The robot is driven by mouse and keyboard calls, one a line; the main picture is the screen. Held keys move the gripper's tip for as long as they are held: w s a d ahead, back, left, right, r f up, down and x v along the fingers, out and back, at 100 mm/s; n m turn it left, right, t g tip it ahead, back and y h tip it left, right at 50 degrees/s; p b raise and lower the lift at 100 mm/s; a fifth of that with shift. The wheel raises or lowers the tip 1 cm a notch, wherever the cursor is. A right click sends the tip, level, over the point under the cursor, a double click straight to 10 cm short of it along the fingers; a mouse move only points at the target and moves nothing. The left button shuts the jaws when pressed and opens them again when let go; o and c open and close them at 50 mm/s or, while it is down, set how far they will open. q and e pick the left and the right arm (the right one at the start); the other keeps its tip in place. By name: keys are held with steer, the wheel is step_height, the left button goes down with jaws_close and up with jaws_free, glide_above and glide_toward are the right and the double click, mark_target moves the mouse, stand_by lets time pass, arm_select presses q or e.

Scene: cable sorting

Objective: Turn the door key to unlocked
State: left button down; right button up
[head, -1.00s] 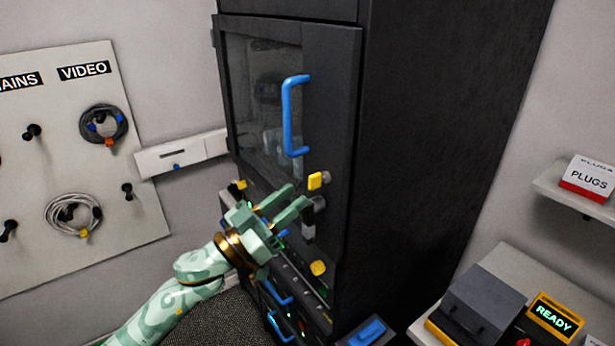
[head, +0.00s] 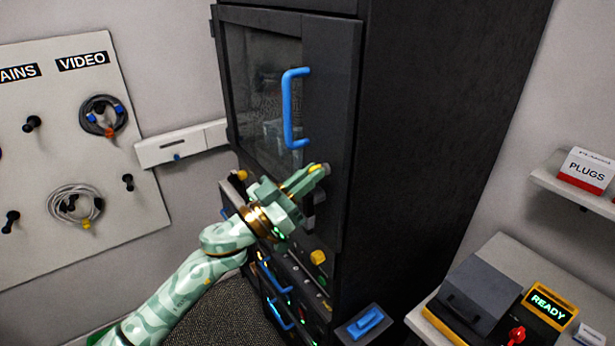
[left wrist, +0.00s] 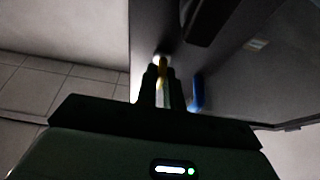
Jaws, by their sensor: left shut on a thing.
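The door key is the yellow tab (head: 316,169) on the right side of the dark cabinet door (head: 331,100), below the blue handle (head: 290,108). My left gripper (head: 318,174) is shut on the key, and its fingers hide most of it. In the left wrist view the yellow key (left wrist: 162,72) shows as a thin upright strip between the two dark fingers (left wrist: 156,88), at a pale round lock. The cabinet door looks closed. I cannot tell the key's exact angle. My right gripper is not in view.
A pegboard (head: 60,235) with coiled cables hangs at the left. A yellow knob (head: 318,257) and several blue handles sit lower on the cabinet. A side table at the right holds a grey box (head: 480,290) and a READY display (head: 549,306).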

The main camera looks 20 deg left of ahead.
arm_select(q)
steer(key=shift+m, duration=0.3)
steer(key=shift+w+a+r+m+g+h+p, duration=0.1)
steer(key=shift+m+g+h+p, duration=0.25)
steer(key=shift+m+g, duration=2.2)
steer(key=shift+s+f+m+g+h+p, duration=0.15)
steer(key=shift+m+g+p, duration=0.35)
steer(key=shift+m, duration=4.2)
steer(key=shift+w+a+r+m+g+h+p, duration=0.15)
steer(key=shift+m+g+h+p, duration=0.3)
steer(key=shift+m+g, duration=2.05)
steer(key=shift+d+m+t, duration=0.1)
steer(key=shift+m+t, duration=1.05)
steer(key=shift+m, duration=0.1)
steer(key=c, duration=1.5)
jaws_free()
